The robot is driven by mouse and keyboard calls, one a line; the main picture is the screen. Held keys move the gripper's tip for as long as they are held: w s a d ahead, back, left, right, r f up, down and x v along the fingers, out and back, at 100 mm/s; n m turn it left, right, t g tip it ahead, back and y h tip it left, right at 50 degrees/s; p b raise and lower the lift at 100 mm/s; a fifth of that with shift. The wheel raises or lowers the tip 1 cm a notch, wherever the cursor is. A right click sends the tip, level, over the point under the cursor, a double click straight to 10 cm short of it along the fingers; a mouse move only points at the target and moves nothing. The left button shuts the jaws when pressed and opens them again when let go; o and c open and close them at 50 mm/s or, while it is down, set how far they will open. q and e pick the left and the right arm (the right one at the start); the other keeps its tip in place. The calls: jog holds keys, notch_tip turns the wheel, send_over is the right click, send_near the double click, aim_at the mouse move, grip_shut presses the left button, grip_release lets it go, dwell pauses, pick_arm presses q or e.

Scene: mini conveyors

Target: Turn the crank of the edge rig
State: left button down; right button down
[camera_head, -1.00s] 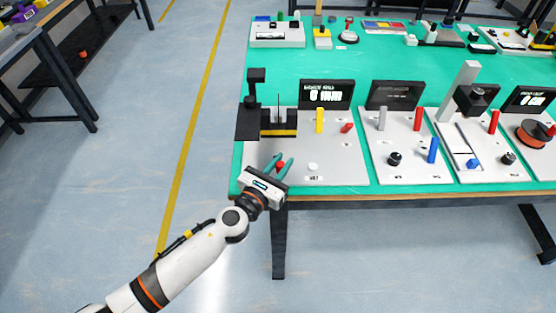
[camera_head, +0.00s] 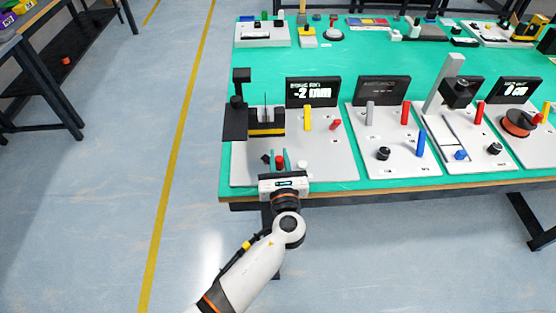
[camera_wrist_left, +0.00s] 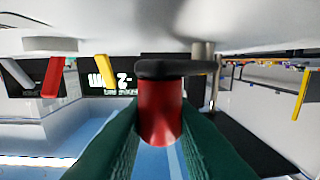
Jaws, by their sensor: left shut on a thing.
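The edge rig is a pale base plate (camera_head: 330,165) at the front left of the green table, with a black display (camera_head: 312,92) that reads about -2. Its crank has a red knob (camera_head: 280,161) near the front edge and a black arm (camera_head: 266,158). The left wrist view, upside down, shows the red knob (camera_wrist_left: 160,112) and black crank arm (camera_wrist_left: 176,68) close up. My left gripper (camera_head: 279,157) is shut on the red knob, with a teal finger on each side. My right gripper is not in view.
On the rig stand a dark post fixture (camera_head: 238,115), a black and yellow block (camera_head: 266,122), a yellow lever (camera_head: 307,119), a red lever (camera_head: 335,124) and a white button (camera_head: 302,164). Another rig with a blue lever (camera_head: 421,143) stands to the right.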

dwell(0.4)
pick_arm(q)
jog(key=c, duration=1.3)
grip_release()
jog(key=s, duration=1.2)
jog(key=shift+d+b, duration=0.35)
